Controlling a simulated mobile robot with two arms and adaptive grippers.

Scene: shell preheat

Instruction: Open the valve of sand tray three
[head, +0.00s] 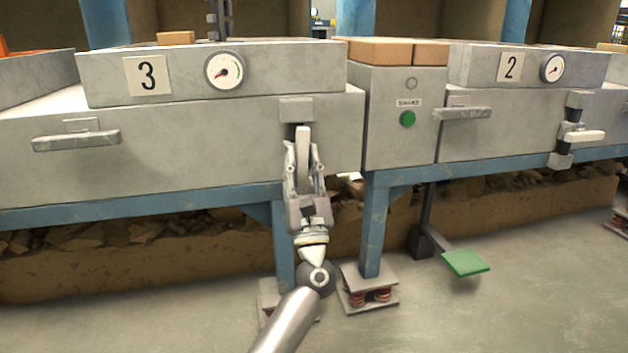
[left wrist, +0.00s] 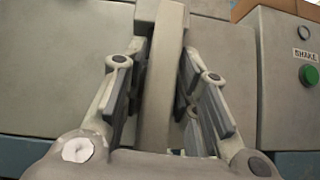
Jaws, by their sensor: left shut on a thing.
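Sand tray three (head: 210,130) is a grey metal box on a blue frame, marked with a "3" sign. Its valve (head: 297,108) is on the front face near the right end. My left gripper (head: 303,140) is at this valve from below and shut on its handle. In the left wrist view the pale grey valve handle (left wrist: 163,85) runs upright between the two fingers of my gripper (left wrist: 160,90). My right gripper is not in view.
A dial gauge (head: 224,71) sits above the tray front. A grey side handle (head: 76,141) juts out at left. A control box (head: 398,125) with a green button (head: 407,119) stands right of the valve. Tray two's valve handle (head: 584,136) points sideways. A green pedal (head: 466,262) is low at right.

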